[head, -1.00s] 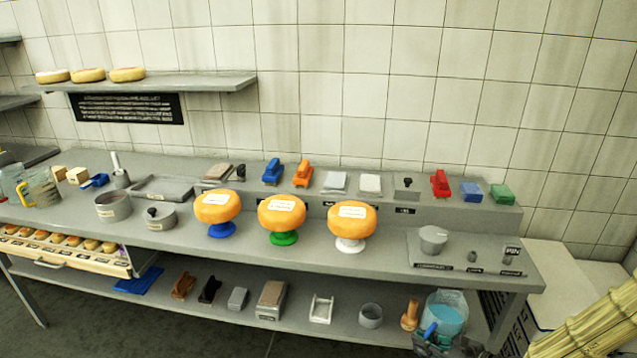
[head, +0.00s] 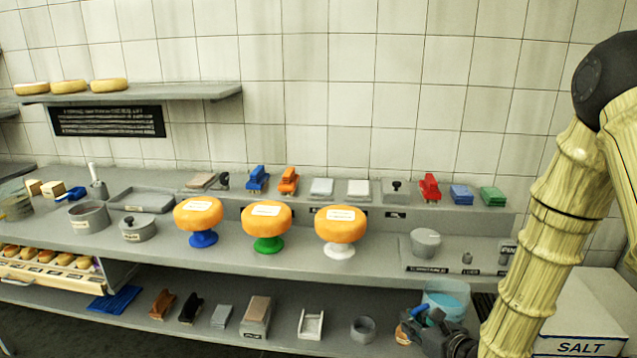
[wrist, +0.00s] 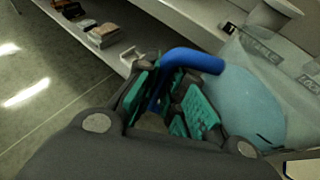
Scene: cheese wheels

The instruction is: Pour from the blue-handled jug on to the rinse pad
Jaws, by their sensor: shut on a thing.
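The blue-handled jug (head: 447,297) is clear, with blue liquid inside, and is at the right end of the lower shelf, near the front edge of the bench. My gripper (head: 428,322) is shut on its blue handle. In the wrist view the handle (wrist: 195,60) lies between the teal finger pads of my gripper (wrist: 175,100), and the clear jug body (wrist: 255,90) is to the right. The jug looks raised a little; its base is hidden in the head view. I cannot tell which thing is the rinse pad.
Three orange cheeses on blue, green and white stands (head: 268,244) fill the middle of the bench. A grey pot (head: 425,243) stands on a labelled plate at the right. A wooden-handled tool (head: 402,334) is close left of the jug. A salt box (head: 585,325) is at the right.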

